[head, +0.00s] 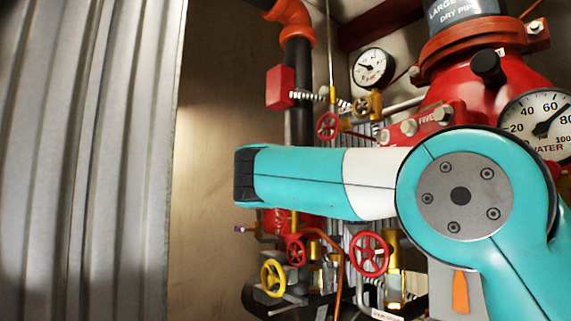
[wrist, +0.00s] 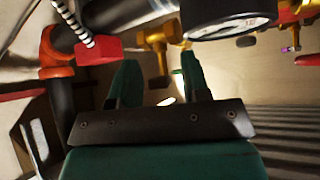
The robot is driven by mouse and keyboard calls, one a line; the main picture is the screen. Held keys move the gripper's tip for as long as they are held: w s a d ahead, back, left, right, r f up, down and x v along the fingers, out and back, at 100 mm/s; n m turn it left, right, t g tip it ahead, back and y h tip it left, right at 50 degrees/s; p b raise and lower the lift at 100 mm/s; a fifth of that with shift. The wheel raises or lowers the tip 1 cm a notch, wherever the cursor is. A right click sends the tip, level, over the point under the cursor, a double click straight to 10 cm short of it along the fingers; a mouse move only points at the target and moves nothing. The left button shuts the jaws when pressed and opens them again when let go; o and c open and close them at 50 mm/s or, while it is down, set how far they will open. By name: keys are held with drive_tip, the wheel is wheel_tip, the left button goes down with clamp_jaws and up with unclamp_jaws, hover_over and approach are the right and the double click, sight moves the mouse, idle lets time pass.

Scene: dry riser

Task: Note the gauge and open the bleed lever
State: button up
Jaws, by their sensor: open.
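A large white gauge marked WATER (head: 538,118) is partly covered by my arm in the head view; its needle points up right, between 60 and 80. A smaller white gauge (head: 373,67) has its needle toward the upper left; its numbers are too small to read. In the wrist view, a round gauge (wrist: 230,22) is seen steeply from the side and cannot be read. My gripper (wrist: 158,72) is open and empty, its teal fingers apart, with a brass fitting (wrist: 153,42) beyond the gap. The head view does not show my gripper. I cannot tell which part is the bleed lever.
Red handwheels (head: 369,253) and a yellow handwheel (head: 273,278) crowd the lower piping. A red box (head: 280,87) with a coiled conduit sits on the left pipe; it also shows close to the wrist camera. A corrugated metal panel (head: 85,160) stands at left, with bare wall beside it.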

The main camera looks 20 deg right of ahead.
clamp_jaws()
drive_tip(key=shift+f+b, duration=0.15)
drive_tip(key=shift+b, duration=0.2)
drive_tip(key=shift+w+f+m+t+h+b, duration=0.1)
drive_tip(key=shift+f+m+t+h+b, duration=0.2)
drive_tip(key=shift+m+b, duration=0.35)
drive_tip(key=shift+w+a+f+m+h+b, duration=0.1)
drive_tip(key=shift+f+m+h+b, duration=0.1)
drive_tip(key=shift+m+h+b, duration=0.4)
drive_tip(key=shift+w+a+f+m+h+b, duration=0.15)
drive_tip(key=shift+m+h+b, duration=0.25)
drive_tip(key=shift+m+b, duration=0.25)
drive_tip(key=shift+w+f+m+h+b, duration=0.1)
drive_tip(key=shift+w+m+h+b, duration=0.1)
drive_tip(key=shift+m+h, duration=0.75)
drive_tip(key=shift+w+m+h+b, duration=0.1)
drive_tip(key=shift+m+h+b, duration=0.05)
drive_tip(key=shift+m+h, duration=0.8)
drive_tip(key=shift+w+f+m+h+b, duration=0.1)
drive_tip(key=shift+m+h+b, duration=0.1)
drive_tip(key=shift+m+h, duration=0.75)
drive_tip(key=shift+m+y, duration=0.25)
drive_tip(key=shift+m, duration=0.2)
drive_tip(key=shift+a+r, duration=0.1)
